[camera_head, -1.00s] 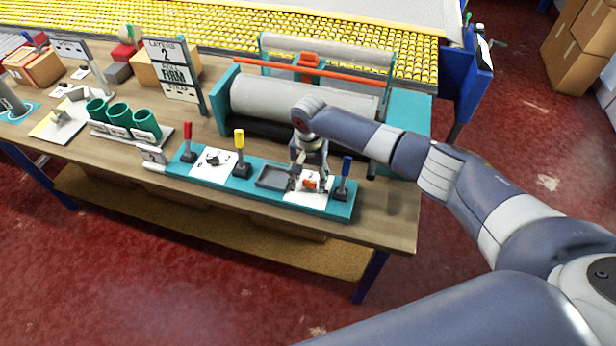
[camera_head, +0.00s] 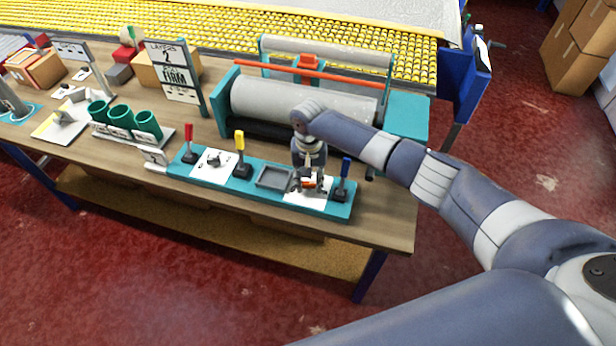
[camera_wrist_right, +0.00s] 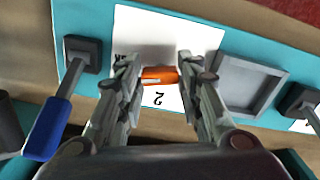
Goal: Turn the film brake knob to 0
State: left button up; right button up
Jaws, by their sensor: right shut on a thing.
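The orange knob (camera_head: 309,183) sits on a white dial plate (camera_head: 318,198) on the teal control strip, beside the blue lever. In the right wrist view the orange knob (camera_wrist_right: 159,76) lies between the two fingers, with the digit 2 on the plate next to it; other marks are hidden by the fingers. My right gripper (camera_head: 308,184) is down at the plate, shut on the orange knob; it also shows in the right wrist view (camera_wrist_right: 159,78). I cannot read the knob's setting. My left gripper is not in view.
A blue lever (camera_head: 343,180) stands close on the right of my right gripper. A grey tray (camera_head: 258,181), a yellow lever (camera_head: 240,155), a second dial (camera_head: 214,160) and a red lever (camera_head: 189,144) are on its left. The large roller (camera_head: 265,102) is behind.

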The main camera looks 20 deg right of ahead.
jog(key=n, duration=0.2)
jog(key=shift+w+a+r+n+p, duration=0.1)
jog(key=shift+n+p, duration=0.2)
jog(key=shift+n, duration=0.1)
jog(key=n, duration=0.2)
jog(key=shift+w+n, duration=0.1)
jog(key=shift+n, duration=0.3)
jog(key=n, duration=0.4)
jog(key=shift+p, duration=0.35)
jog(key=n, duration=0.9)
jog(key=shift+w+n, duration=0.1)
jog(key=shift+n, duration=0.2)
jog(key=n+b, duration=0.1)
jog(key=n, duration=0.3)
jog(key=shift+w, duration=0.1)
jog(key=n+b, duration=0.1)
jog(key=n, duration=0.4)
jog(key=n+b, duration=0.1)
jog(key=n, duration=0.2)
jog(key=shift+n, duration=0.3)
jog(key=n+b, duration=0.1)
jog(key=n, duration=0.2)
jog(key=shift+n, duration=0.3)
jog(key=shift+r+n, duration=0.1)
jog(key=shift+n, duration=0.4)
